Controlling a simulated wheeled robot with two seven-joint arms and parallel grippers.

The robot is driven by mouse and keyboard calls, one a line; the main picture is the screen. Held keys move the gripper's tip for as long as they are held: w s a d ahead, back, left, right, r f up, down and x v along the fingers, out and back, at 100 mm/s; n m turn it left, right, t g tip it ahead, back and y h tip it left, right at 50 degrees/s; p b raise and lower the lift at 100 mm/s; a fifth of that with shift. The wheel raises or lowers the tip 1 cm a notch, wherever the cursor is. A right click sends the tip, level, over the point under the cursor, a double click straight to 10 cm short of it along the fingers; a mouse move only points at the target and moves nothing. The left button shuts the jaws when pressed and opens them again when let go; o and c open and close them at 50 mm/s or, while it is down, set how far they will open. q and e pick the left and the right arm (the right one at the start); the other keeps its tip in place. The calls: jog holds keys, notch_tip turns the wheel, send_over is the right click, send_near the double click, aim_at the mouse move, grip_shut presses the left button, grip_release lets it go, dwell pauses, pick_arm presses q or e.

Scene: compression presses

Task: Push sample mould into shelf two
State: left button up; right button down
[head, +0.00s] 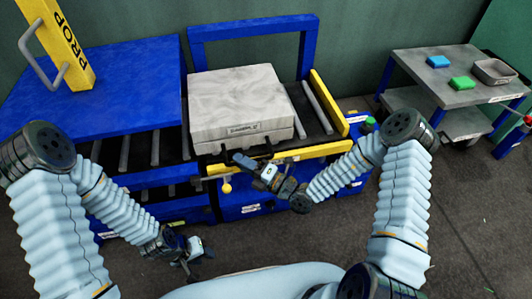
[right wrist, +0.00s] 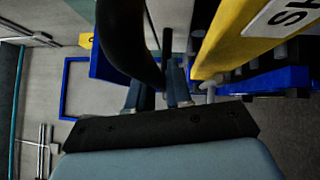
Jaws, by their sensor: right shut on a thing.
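My right gripper (head: 240,160) is at the mould's front and shut on a handle there. In the right wrist view a dark curved bar (right wrist: 130,45) lies at the fingers (right wrist: 155,92), and the mould's body cannot be made out. My left gripper (head: 192,256) hangs low over the floor, open and empty, away from the mould.
A blue plate (head: 90,85) stands over rollers at the left, with a yellow PROP post (head: 58,45) on it. A blue frame (head: 250,28) rises behind the mould. A grey cart (head: 450,85) with small blocks and a tray stands at right. The floor in front is clear.

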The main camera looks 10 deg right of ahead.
jog(key=a, duration=0.3)
jog(key=a+p, duration=0.1)
jog(key=a, duration=0.1)
jog(key=shift+s+a, duration=0.2)
jog(key=shift+a, duration=0.2)
jog(key=c, duration=1.2)
grip_release()
jog(key=shift+o, duration=0.2)
jog(key=shift+d, duration=0.1)
jog(key=shift+d, duration=0.2)
jog(key=v, duration=1.3)
jog(key=shift+s, duration=0.3)
jog(key=shift+d, duration=0.1)
